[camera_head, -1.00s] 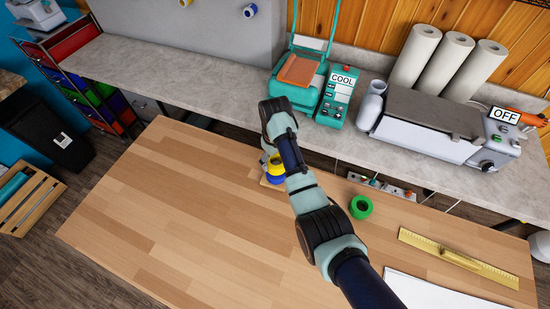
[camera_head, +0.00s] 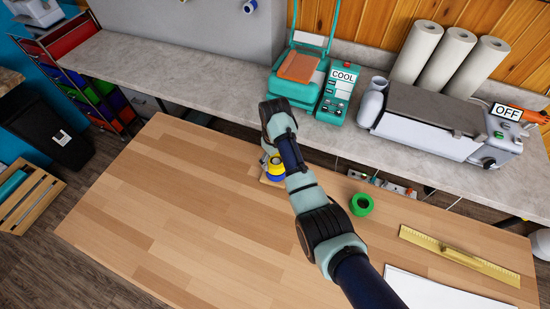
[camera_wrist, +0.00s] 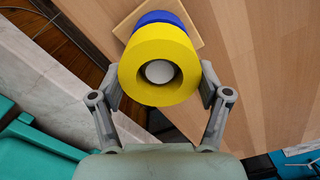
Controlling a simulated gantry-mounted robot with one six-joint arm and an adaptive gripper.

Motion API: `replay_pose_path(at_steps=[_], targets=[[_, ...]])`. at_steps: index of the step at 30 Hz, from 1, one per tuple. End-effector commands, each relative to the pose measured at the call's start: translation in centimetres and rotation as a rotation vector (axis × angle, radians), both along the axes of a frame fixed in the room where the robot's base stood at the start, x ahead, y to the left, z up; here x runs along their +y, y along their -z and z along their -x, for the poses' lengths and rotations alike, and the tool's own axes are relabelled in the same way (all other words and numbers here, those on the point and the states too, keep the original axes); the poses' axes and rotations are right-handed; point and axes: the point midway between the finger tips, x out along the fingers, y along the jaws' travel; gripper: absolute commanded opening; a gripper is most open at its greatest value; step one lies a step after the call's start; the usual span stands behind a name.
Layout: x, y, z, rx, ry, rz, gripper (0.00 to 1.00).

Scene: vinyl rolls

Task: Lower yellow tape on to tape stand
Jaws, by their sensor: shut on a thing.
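My gripper (camera_wrist: 163,88) has one finger on each side of the yellow tape (camera_wrist: 135,72) and is shut on it. In the wrist view a pale round post end (camera_wrist: 160,71) shows inside the tape's hole. The blue tape (camera_wrist: 155,17) lies beyond the yellow one, above the square wooden base (camera_wrist: 193,33) of the tape stand. I cannot tell whether the two tapes touch. In the head view the yellow tape (camera_head: 275,161), blue tape (camera_head: 276,174) and wooden base (camera_head: 268,182) are partly hidden by my arm.
A green tape (camera_head: 361,205) stands on the wooden table (camera_head: 180,210) to the right. A yellow ruler (camera_head: 460,258) and white sheet (camera_head: 420,290) lie farther right. The left tabletop is clear. A grey counter (camera_head: 180,65) with machines runs behind the table.

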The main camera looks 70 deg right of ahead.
Motion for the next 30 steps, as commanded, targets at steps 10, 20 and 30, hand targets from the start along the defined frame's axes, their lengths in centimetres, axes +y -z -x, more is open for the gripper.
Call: replay_pose_path(at_steps=[10,20,30], targets=[[0.0,-0.8,0.0,0.000,0.000,0.000,0.06],[0.0,-0.9,0.0,0.000,0.000,0.000,0.06],[0.0,-0.5,0.0,0.000,0.000,0.000,0.06]])
